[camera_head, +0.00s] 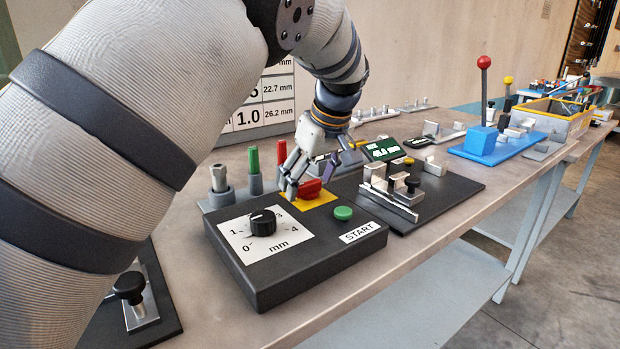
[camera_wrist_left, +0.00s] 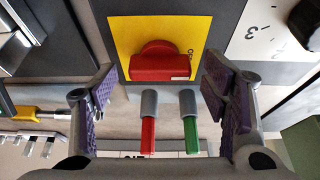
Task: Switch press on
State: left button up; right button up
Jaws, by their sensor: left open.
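The red switch (camera_head: 311,188) sits on a yellow plate (camera_head: 323,201) at the back of the dark control box (camera_head: 300,262). In the left wrist view the red switch (camera_wrist_left: 158,66) is at top centre, its bar lying across the picture, with part of a label on the yellow plate (camera_wrist_left: 125,35). My left gripper (camera_head: 311,179) is at the switch, pointing down and partly covering it in the head view. In the left wrist view its purple-padded fingers (camera_wrist_left: 160,90) are spread on either side of the switch with gaps. It holds nothing. My right gripper is not in view.
The box also has a black knob (camera_head: 263,223) with a millimetre scale and a green START button (camera_head: 343,213). Red (camera_head: 282,157) and green (camera_head: 254,160) handled tools stand upright just behind. A metal fixture (camera_head: 393,191) stands to the right.

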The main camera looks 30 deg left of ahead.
pick_arm(q)
jog(key=c, duration=1.2)
jog(key=shift+o, duration=0.2)
